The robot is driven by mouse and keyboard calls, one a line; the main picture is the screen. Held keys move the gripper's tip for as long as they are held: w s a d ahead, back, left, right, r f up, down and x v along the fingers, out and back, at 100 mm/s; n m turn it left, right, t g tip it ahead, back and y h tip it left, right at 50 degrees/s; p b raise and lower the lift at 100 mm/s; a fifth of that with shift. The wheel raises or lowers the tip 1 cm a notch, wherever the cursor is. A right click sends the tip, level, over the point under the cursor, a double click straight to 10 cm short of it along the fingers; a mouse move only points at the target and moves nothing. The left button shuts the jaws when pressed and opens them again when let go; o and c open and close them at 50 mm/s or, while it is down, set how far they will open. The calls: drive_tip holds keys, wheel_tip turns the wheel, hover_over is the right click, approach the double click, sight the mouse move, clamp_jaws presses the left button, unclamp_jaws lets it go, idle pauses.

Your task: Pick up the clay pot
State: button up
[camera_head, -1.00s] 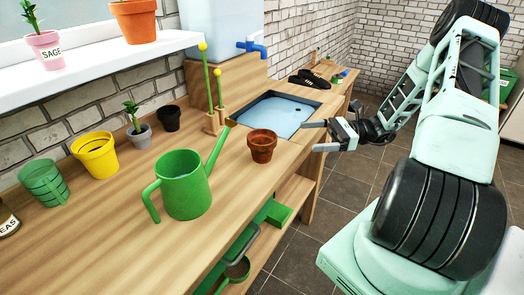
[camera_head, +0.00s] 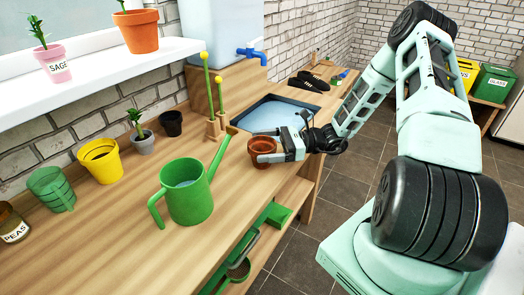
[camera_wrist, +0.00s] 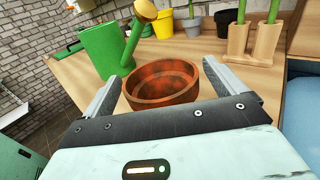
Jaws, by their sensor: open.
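The clay pot (camera_head: 262,150) is a small reddish-brown pot standing upright on the wooden bench, in front of the basin. In the wrist view the clay pot (camera_wrist: 162,82) shows its round rim and hollow inside. My gripper (camera_head: 267,147) is open, with its fingers reaching in from the right at the pot. In the wrist view my gripper (camera_wrist: 157,80) has one finger on each side of the pot. The pot lies between them, with a visible gap on the right. Whether the left finger touches it I cannot tell.
A green watering can (camera_head: 187,192) stands left of the pot, its spout close by. A wooden holder (camera_head: 216,126) with yellow-tipped green stakes stands behind. The blue basin (camera_head: 285,110) lies beyond the pot. A yellow pot (camera_head: 101,160) and a grey plant pot (camera_head: 142,142) stand farther left.

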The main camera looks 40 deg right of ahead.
drive_tip(key=shift+x, duration=1.1)
drive_tip(key=c, duration=1.1)
